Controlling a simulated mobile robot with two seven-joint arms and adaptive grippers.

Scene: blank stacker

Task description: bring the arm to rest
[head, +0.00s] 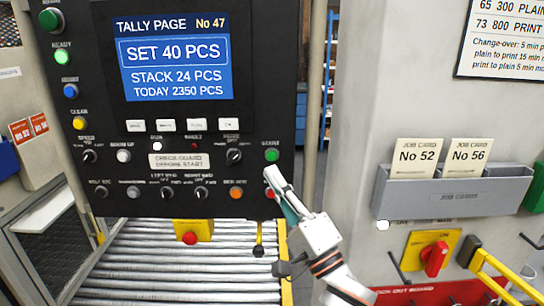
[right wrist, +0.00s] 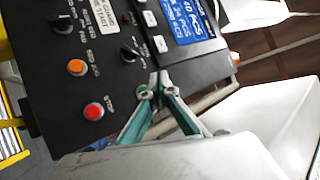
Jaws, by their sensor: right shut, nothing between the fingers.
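My right gripper (head: 268,172) is shut and empty. Its arm reaches up from the lower right of the head view, and its fingertips are in front of the black control panel (head: 200,130), just below a green button (head: 272,155). A red button (head: 270,194) is partly behind the fingers. In the right wrist view the fingertips (right wrist: 159,76) meet by the green button (right wrist: 142,91), with the red button (right wrist: 93,111) to the left. I cannot tell whether they touch the panel. My left gripper is not in view.
A screen (head: 175,55) on the panel reads SET 40 PCS. A roller conveyor (head: 180,265) lies below. On the right are a grey card holder (head: 430,197) with two job cards, and a red switch (head: 434,258) on a yellow plate.

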